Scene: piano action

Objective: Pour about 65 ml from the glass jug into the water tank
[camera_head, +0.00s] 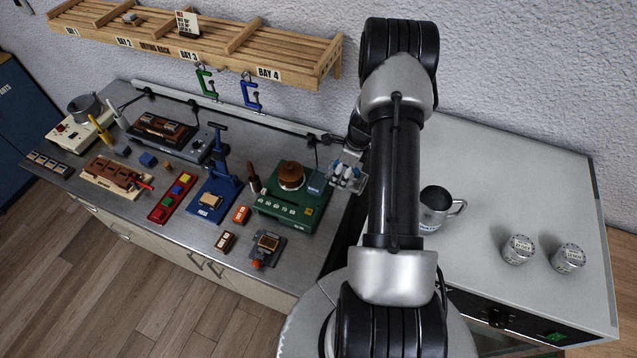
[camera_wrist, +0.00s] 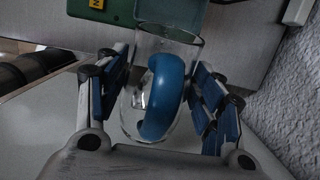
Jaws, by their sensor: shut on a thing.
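My gripper (camera_wrist: 163,90) is shut on the glass jug (camera_wrist: 133,105), a clear vessel with a thick curved blue part, apparently its handle. The jug lies between the blue finger pads, its mouth pointing up the wrist picture. In the head view my gripper (camera_head: 347,176) and the jug are beside the right edge of the green machine. The water tank (camera_head: 318,183) appears to be the small bluish box at that machine's right. In the wrist view a dark teal box (camera_wrist: 170,12), likely the tank, borders the jug's mouth. The jug's water level and any flow cannot be made out.
The green machine (camera_head: 290,208) bears a round brown part (camera_head: 291,174). Several small tools and blocks crowd the bench to its left. A metal mug (camera_head: 437,208) and two small tins (camera_head: 518,249) stand on the light cabinet top (camera_head: 490,165) at right.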

